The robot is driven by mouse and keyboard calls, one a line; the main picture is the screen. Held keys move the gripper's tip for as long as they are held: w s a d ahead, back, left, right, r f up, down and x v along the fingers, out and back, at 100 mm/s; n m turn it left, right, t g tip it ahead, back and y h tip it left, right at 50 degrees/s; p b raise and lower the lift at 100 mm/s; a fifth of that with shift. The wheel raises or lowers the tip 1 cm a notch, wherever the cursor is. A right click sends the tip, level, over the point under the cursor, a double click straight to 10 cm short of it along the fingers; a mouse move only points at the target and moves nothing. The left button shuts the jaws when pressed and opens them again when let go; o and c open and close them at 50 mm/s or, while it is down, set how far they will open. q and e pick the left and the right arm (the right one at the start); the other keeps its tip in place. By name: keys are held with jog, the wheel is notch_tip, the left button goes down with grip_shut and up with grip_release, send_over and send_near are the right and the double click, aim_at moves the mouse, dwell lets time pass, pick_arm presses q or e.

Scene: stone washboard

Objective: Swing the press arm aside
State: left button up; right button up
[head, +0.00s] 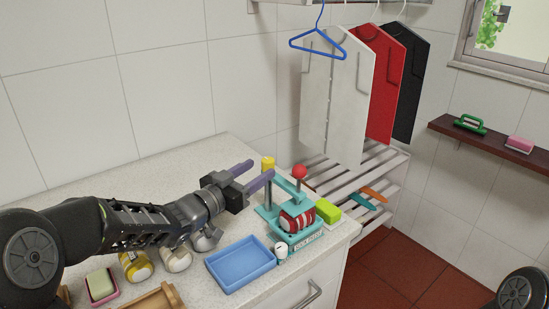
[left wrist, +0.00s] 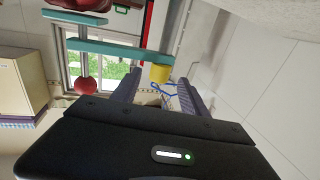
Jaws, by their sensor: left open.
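The press (head: 263,216) stands near the counter's right end, with a red-and-white striped roll (head: 297,214) in it. Its teal press arm (head: 286,184) reaches over the roll, with a red ball knob (head: 299,171) at one end and a yellow cap (head: 268,163) at the other. My left gripper (head: 262,168) is open, its fingertips close to the yellow cap. In the left wrist view the cap (left wrist: 161,72) shows just past the tips, between the finger lines, and the press arm (left wrist: 115,49) runs left from it. I cannot tell whether they touch. My right gripper is out of view.
A blue tray (head: 240,264), a small white jar (head: 281,250) and a green-yellow block (head: 328,211) sit close to the press. Several bottles and a soap dish (head: 101,287) lie by my left arm. A slatted rack (head: 385,160) and hanging garments (head: 335,95) stand beyond the counter.

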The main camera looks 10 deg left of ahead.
pick_arm(q)
jog(key=p+x, duration=0.1)
jog(key=x, duration=0.6)
jog(key=shift+w+d, duration=0.2)
jog(key=shift+w, duration=0.1)
grip_shut()
dwell(1.2)
